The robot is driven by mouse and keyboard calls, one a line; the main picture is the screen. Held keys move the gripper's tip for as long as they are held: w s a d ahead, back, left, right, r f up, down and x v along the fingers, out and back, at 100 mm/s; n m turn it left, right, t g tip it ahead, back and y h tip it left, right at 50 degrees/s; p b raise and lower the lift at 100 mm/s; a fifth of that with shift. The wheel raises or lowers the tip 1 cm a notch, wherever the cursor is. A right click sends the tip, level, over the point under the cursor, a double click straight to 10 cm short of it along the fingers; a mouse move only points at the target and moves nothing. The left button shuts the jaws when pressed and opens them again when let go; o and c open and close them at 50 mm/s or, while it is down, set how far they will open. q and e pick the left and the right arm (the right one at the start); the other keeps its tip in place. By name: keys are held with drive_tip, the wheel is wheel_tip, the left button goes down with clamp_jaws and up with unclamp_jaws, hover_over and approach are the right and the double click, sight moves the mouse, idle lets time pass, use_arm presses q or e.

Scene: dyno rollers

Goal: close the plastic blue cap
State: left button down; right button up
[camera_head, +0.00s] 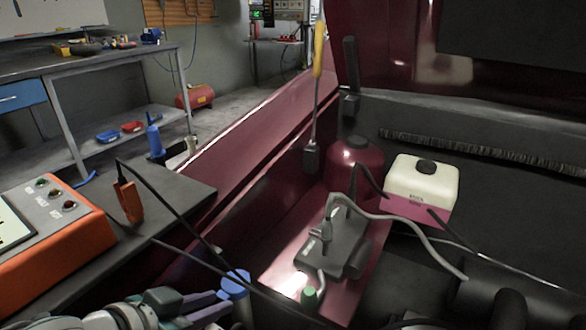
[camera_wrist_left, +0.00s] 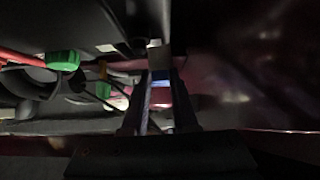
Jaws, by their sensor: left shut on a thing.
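The blue cap (camera_head: 235,284) shows at the bottom middle of the head view, at the front edge of the maroon engine bay. My left gripper (camera_head: 222,302) comes in from the lower left, with its fingers at the cap, shut on it. In the left wrist view the two dark fingers of my left gripper (camera_wrist_left: 160,104) point away from the camera, with a small blue and pale patch (camera_wrist_left: 160,84) between them. That view is dark, so how the cap sits is hard to tell. My right gripper is not in view.
An orange tester (camera_head: 55,250) with cables stands on a dark cart (camera_head: 165,205) at the left. A thin black cable passes close to the blue cap.

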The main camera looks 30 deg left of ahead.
use_arm(q)
drive_tip(key=shift+s+a+f, duration=0.1)
drive_tip(key=shift+s+f, duration=0.2)
drive_tip(key=shift+f, duration=0.45)
drive_tip(key=c, duration=0.9)
unclamp_jaws()
drive_tip(key=shift+s, duration=0.1)
drive_tip(key=shift+c, duration=0.2)
drive_tip(key=shift+o, duration=1.3)
drive_tip(key=shift+r, duration=0.2)
drive_tip(key=shift+r, duration=0.1)
